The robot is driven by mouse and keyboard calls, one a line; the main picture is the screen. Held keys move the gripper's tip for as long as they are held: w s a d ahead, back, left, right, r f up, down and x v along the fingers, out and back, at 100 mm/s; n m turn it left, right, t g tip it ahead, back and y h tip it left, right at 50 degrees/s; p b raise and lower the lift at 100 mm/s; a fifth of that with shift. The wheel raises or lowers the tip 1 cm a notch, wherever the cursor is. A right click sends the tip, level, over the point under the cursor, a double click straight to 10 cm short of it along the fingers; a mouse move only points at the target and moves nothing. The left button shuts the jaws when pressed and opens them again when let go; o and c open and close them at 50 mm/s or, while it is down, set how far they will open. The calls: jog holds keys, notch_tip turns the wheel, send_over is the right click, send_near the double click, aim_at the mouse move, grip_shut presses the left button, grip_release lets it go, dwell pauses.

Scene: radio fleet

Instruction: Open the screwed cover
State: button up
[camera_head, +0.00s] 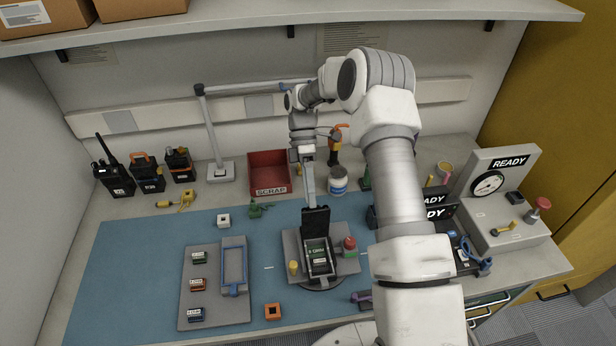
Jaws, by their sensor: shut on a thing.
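The device (320,262) sits in a grey fixture on the blue mat, its inside exposed with a green labelled block in it. Its black cover (316,224) stands raised at the far side of the device. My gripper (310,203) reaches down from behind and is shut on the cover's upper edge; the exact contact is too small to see. No screws can be made out at this size. A yellow knob (293,267) and a red knob (349,243) flank the device on the fixture.
A grey tray (214,312) with small labelled parts lies left on the mat. The red scrap bin (269,180), a white jar (338,180) and radios (147,172) stand behind. A READY test box (505,200) stands right. My arm hides part of the right side. The mat's left is clear.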

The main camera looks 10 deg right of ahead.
jog(key=v, duration=1.1)
jog(key=shift+w+r+b, duration=0.2)
jog(key=shift+r+b, duration=0.1)
jog(key=shift+b, duration=0.05)
jog(key=shift+s, duration=0.15)
